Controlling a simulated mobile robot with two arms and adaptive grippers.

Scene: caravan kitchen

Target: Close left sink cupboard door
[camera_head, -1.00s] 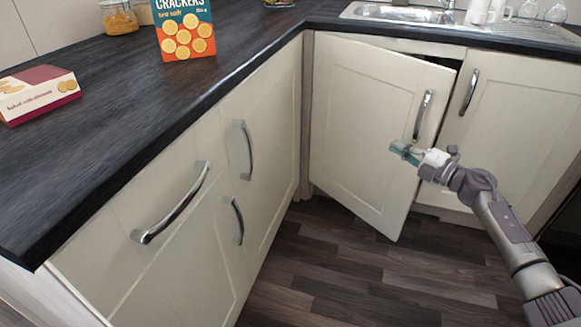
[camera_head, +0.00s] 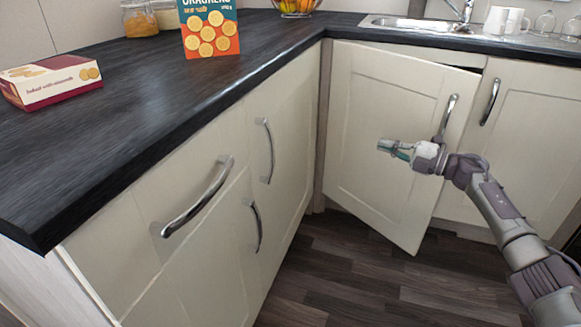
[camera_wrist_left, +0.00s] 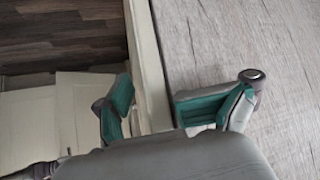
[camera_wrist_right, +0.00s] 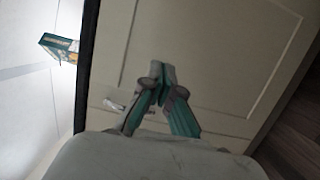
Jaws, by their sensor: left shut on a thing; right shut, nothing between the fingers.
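The left sink cupboard door (camera_head: 385,130) stands ajar, its handle edge swung out from the cabinet, with a dark gap at the top. Its curved metal handle (camera_head: 448,118) is near that edge. My right gripper (camera_head: 386,147) is shut and empty in front of the door, left of the handle; whether it touches the door I cannot tell. The right wrist view shows its closed teal fingers (camera_wrist_right: 165,88) before a cream panel. My left gripper (camera_wrist_left: 155,108) shows only in the left wrist view, with its fingers around the edge of a pale panel (camera_wrist_left: 148,65).
The right cupboard door (camera_head: 530,130) is closed. A dark worktop (camera_head: 150,110) runs along the left over drawers with protruding handles (camera_head: 200,200). It holds a crackers box (camera_head: 209,28) and a flat box (camera_head: 50,82). The wood floor (camera_head: 350,270) is clear.

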